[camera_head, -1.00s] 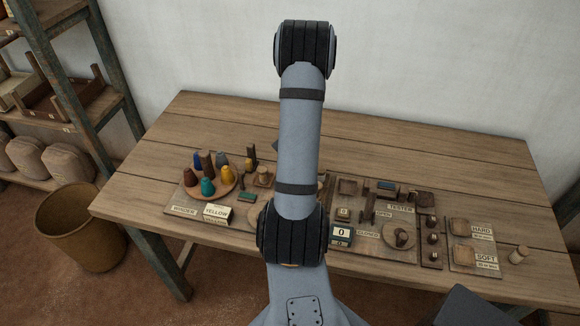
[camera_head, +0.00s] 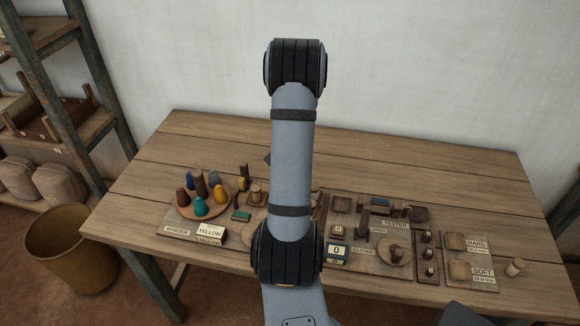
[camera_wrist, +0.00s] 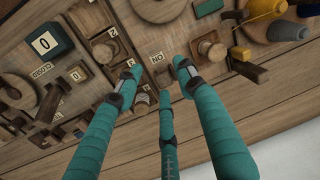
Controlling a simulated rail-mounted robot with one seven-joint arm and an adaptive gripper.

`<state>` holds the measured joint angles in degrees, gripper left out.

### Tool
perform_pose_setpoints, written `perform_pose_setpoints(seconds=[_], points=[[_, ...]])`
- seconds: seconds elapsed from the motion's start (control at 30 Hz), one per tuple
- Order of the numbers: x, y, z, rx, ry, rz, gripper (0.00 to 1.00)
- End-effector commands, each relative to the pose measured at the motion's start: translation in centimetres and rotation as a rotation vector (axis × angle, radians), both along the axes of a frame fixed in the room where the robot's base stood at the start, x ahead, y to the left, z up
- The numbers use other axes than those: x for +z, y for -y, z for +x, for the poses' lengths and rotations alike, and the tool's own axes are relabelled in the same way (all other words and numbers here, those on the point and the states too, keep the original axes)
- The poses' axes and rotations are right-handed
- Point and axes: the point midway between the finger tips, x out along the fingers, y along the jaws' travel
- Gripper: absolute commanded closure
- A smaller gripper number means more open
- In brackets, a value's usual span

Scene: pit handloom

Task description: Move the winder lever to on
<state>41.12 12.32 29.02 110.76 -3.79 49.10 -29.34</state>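The winder board, labelled WINDER (camera_head: 177,229), lies on the left of the bench in the head view, with coloured yarn cones on its round plate (camera_head: 214,207). In the wrist view an ON label (camera_wrist: 157,57) shows beside a small brown wooden piece (camera_wrist: 162,75) that may be the winder lever; its setting cannot be told. My gripper (camera_wrist: 160,82) has three teal fingers, spread apart and empty. The ON label and this piece appear between the fingertips; whether they touch is unclear. In the head view my arm hides the gripper and that part of the board.
A wooden spool (camera_wrist: 209,48) and a dark upright post (camera_wrist: 248,70) stand right of the fingers in the wrist view. The counter (camera_wrist: 45,43) reading 0 is at left. The tester board (camera_head: 396,224) lies right of my arm. The bench's back (camera_head: 200,140) is clear.

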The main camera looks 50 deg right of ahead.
Motion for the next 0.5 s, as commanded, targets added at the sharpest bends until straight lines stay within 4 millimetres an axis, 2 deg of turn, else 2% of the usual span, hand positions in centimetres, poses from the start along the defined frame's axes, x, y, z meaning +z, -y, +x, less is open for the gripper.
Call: perform_pose_setpoints(seconds=[0.1,0.3,0.5], points=[[2.8,0.6,0.0,0.000,0.007,-0.010,0.63],[6.8,1.0,-0.3,-0.001,0.007,-0.013,0.63],[8.9,1.2,-0.6,0.000,0.006,-0.011,0.63]])
